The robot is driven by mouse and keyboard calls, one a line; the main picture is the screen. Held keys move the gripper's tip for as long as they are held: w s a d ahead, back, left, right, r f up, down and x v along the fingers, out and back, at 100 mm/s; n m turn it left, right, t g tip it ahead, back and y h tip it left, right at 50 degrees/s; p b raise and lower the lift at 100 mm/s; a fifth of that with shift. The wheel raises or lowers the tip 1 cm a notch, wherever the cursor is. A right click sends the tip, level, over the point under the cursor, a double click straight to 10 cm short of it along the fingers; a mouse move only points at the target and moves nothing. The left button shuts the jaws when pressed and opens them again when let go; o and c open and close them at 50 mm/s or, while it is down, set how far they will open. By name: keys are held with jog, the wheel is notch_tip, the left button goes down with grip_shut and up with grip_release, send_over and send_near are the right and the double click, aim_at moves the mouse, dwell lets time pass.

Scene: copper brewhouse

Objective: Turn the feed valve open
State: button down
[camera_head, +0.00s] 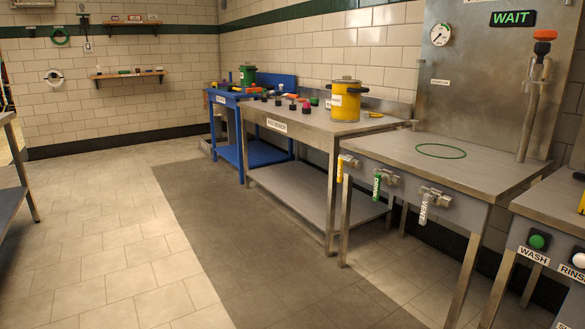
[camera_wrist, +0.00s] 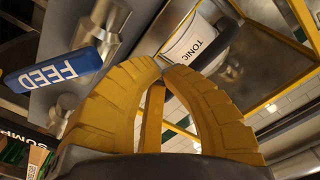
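The feed valve shows in the wrist view as a blue handle (camera_wrist: 54,70) with the word FEED, fixed to a metal stem (camera_wrist: 110,28) on a grey panel. My gripper (camera_wrist: 162,70) has yellow ribbed fingers whose tips meet, with nothing seen between them. The handle lies to the left of the fingers, outside them; I cannot tell whether they touch. In the head view, valves with a yellow handle (camera_head: 341,168), a green handle (camera_head: 377,187) and a white handle marked VENT (camera_head: 424,207) line a table front. No blue FEED handle or gripper shows there.
A white TONIC label (camera_wrist: 195,42) is beyond the fingers. In the head view, a grey table (camera_head: 470,178) bears a green ring (camera_head: 441,151), below a WAIT sign (camera_head: 513,18). A yellow pot (camera_head: 345,100) stands on the neighbouring bench. The tiled floor (camera_head: 90,250) at left is clear.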

jog(key=shift+v, duration=3)
jog(key=v, duration=1.2)
